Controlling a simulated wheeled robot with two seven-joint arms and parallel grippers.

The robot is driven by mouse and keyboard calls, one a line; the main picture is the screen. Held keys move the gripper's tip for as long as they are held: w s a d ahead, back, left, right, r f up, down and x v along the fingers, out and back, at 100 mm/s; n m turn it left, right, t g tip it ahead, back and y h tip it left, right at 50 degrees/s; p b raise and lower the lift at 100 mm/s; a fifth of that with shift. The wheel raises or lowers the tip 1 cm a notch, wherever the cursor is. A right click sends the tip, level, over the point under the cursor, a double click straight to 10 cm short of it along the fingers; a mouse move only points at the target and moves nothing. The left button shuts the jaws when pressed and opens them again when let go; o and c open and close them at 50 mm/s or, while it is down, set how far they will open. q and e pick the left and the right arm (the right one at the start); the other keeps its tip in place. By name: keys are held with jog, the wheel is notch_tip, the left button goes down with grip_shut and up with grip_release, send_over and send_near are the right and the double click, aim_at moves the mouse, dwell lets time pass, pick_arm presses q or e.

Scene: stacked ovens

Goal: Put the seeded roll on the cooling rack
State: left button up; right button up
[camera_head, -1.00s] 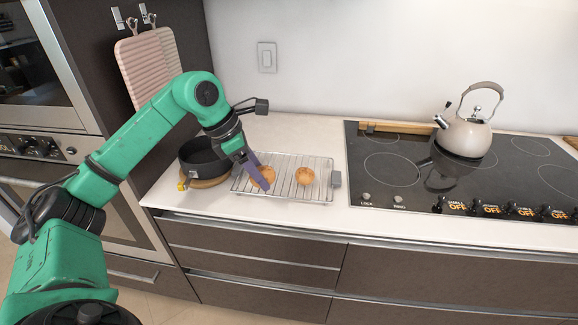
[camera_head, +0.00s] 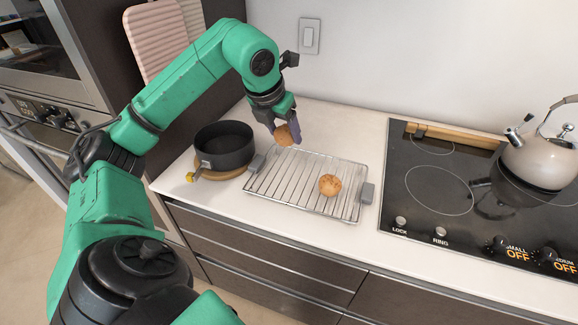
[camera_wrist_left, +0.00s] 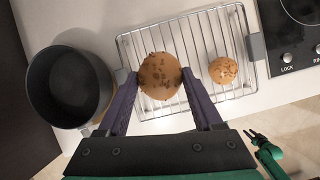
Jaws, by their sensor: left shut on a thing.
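My left gripper (camera_head: 287,132) is shut on a brown roll (camera_head: 288,137) with dark specks on top. In the head view this roll shows at the rack's back edge, apparently raised above it. In the left wrist view the roll (camera_wrist_left: 159,75) sits between the two purple fingers (camera_wrist_left: 161,88), with the rack behind it. The wire cooling rack (camera_head: 262,183) lies on the white counter. A second, golden roll (camera_head: 329,185) with flaky bits on top rests on its right half. A green arm with a dark end (camera_wrist_left: 262,142) shows in the left wrist view; its jaw state is unclear.
A black pot (camera_head: 224,146) stands on a wooden board left of the rack. The black cooktop (camera_head: 440,190) lies to the right, with a kettle (camera_head: 537,160) on it. Pink boards (camera_head: 158,40) hang behind my arm. Some counter behind the rack is clear.

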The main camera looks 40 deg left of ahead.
pick_arm(q)
send_over(289, 168)
jog(key=s, duration=0.1)
jog(key=f, duration=0.3)
jog(key=f+b, duration=0.1)
jog(key=f, duration=0.2)
jog(key=shift+s+d, duration=0.1)
jog(key=shift+s, duration=0.1)
jog(key=f, duration=0.3)
jog(key=shift+s+d+f+b, duration=0.1)
jog(key=shift+s+f+b, duration=0.1)
jog(key=shift+f+b, duration=0.1)
jog(key=shift+f, duration=0.2)
jog(key=o, duration=1.4)
jog(key=shift+w, duration=0.1)
jog(key=shift+c, duration=0.2)
pick_arm(e)
jog(key=shift+w+a+f, duration=0.2)
jog(key=shift+w+f, duration=0.35)
jog(key=shift+f, duration=0.05)
jog(key=shift+w+a+f, duration=0.15)
jog(key=shift+w+f, duration=0.4)
jog(key=shift+f, duration=0.05)
